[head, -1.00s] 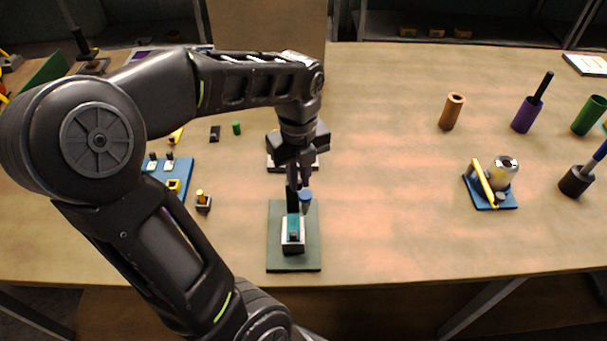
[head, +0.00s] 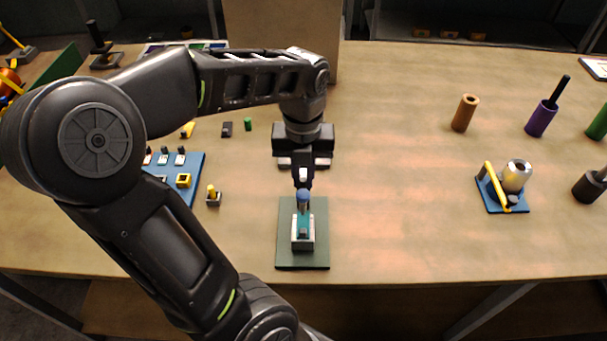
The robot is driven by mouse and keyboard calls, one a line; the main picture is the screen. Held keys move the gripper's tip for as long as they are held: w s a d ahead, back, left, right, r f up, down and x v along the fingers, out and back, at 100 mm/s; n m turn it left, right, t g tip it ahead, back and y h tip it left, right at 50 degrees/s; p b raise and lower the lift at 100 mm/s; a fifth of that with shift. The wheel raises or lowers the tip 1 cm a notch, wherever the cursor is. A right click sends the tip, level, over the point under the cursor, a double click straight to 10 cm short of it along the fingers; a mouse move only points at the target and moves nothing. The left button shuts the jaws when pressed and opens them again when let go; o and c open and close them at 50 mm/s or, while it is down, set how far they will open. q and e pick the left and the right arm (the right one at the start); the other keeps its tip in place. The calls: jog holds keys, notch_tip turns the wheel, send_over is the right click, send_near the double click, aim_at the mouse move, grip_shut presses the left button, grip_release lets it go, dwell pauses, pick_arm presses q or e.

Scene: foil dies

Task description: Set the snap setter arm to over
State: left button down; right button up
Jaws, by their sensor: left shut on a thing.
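The device I take for the snap setter stands on a dark green plate (head: 285,255) near the table's front edge. It has a pale block (head: 303,245), a teal arm (head: 303,220) and a blue knob (head: 303,196) at the arm's far end. My left gripper (head: 303,183) comes down from above and is shut on the blue knob; its fingers partly hide the knob's top. Knob and arm lie about in line with the block. How steeply the arm tilts is hard to tell from here. My right gripper is not in view.
A blue board (head: 186,192) with small parts and a small yellow-topped piece (head: 213,195) are to the left. A blue-based fixture (head: 502,197) with a yellow lever stands right, with brown (head: 465,113) and purple (head: 541,119) cylinders behind. The table between is clear.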

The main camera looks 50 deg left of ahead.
aim_at(303, 179)
pick_arm(q)
jog(key=c, duration=1.4)
grip_release()
jog(key=shift+r+b, duration=0.3)
jog(key=shift+r, duration=3.65)
